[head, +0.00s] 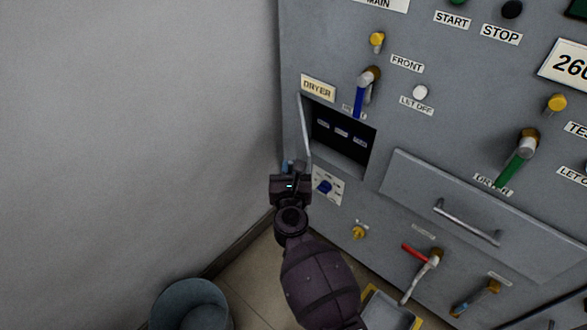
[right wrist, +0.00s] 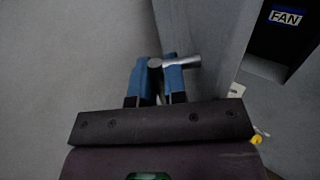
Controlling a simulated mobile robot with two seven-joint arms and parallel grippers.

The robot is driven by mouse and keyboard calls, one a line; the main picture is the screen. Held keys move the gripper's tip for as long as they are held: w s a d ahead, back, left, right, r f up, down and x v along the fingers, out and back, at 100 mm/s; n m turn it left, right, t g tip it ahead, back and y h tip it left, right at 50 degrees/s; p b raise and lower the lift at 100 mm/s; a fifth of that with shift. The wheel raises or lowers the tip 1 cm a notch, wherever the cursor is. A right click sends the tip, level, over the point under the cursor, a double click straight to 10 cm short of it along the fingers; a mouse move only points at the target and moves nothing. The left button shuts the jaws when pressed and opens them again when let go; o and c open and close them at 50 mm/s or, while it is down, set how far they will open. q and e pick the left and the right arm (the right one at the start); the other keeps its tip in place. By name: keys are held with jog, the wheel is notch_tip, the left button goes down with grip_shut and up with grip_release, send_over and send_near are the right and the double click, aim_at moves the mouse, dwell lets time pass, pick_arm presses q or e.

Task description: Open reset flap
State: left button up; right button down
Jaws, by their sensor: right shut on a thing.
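The reset flap (head: 304,128) is a thin grey panel at the left edge of a dark recess (head: 342,137) below the DRYER label. It stands swung out, so the recess is uncovered. My right gripper (head: 289,166) is at the flap's lower outer end. In the right wrist view, its blue fingers (right wrist: 157,72) are shut on a small silver handle (right wrist: 184,62), beside the grey flap panel (right wrist: 188,38). The part of the handle between the fingers is partly hidden. My left gripper is not in view.
A blue switch (head: 324,187) sits just right of my gripper. A blue-handled lever (head: 361,97) is above the recess, and a drawer handle (head: 467,223) is at the right. A plain wall (head: 130,120) is close at left. A grey bin (head: 190,303) stands on the floor.

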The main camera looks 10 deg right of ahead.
jog(key=shift+a, duration=0.1)
dwell(0.3)
jog(key=c, duration=1.5)
grip_release()
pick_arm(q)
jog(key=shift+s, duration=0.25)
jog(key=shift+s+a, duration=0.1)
